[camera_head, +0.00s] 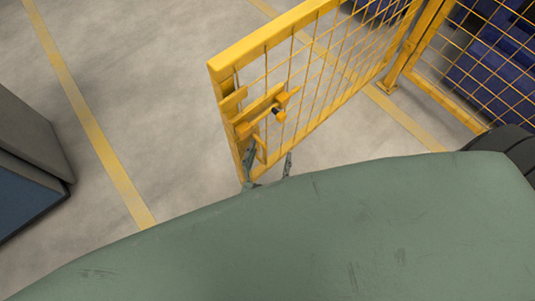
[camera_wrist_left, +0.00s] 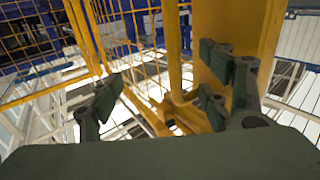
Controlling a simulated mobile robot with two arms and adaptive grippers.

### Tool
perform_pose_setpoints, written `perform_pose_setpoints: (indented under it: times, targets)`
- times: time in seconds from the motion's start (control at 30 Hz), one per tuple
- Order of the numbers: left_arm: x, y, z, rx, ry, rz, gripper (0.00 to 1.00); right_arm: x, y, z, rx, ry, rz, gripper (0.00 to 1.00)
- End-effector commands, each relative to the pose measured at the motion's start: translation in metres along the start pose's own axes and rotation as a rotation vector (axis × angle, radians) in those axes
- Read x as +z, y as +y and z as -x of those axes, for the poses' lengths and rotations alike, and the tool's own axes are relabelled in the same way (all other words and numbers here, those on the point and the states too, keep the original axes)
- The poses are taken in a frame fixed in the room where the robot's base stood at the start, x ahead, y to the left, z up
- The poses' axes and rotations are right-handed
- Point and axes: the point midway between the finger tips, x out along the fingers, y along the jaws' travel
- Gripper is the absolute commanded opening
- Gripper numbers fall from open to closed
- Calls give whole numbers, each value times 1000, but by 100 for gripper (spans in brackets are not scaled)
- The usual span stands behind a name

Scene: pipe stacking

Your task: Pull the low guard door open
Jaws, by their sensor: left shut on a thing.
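The low guard door (camera_head: 313,72) is a yellow frame with wire mesh, running from the upper middle toward me in the head view. Its free end carries a yellow latch plate (camera_head: 262,104) with a dark knob and a small handle below. My left gripper (camera_head: 268,166) is at this handle, its two dark fingers on either side of the door's end. The large green arm cover below is mine and hides the gripper's body. In the left wrist view the fingers of this gripper (camera_wrist_left: 165,92) stand around a yellow upright bar (camera_wrist_left: 172,45); exact contact is hard to see. My right gripper is not in view.
A yellow post (camera_head: 408,48) and a fixed mesh panel (camera_head: 480,60) stand at the upper right, with blue equipment behind. A grey and blue cabinet (camera_head: 30,165) stands at the left edge. The grey floor between cabinet and door is clear, with yellow lines (camera_head: 85,110).

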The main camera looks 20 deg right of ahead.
Motion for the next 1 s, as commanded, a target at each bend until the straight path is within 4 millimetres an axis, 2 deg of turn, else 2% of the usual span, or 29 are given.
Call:
perform_pose_setpoints:
  times: [0.03,0.17,0.3,0.5,0.7,0.8,1.0]
  targets:
    - [-4,8,-3,14,3,-2,50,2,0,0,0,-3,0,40]
    - [-3,8,2,13,2,-1,47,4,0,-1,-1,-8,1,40]
    - [-2,8,23,13,1,1,29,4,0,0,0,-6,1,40]
    - [0,4,69,6,0,1,29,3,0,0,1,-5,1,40]
    - [-1,1,104,3,2,1,29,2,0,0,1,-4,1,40]
    - [0,1,114,2,2,1,29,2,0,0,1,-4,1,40]
    - [-1,0,121,1,4,2,29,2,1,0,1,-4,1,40]
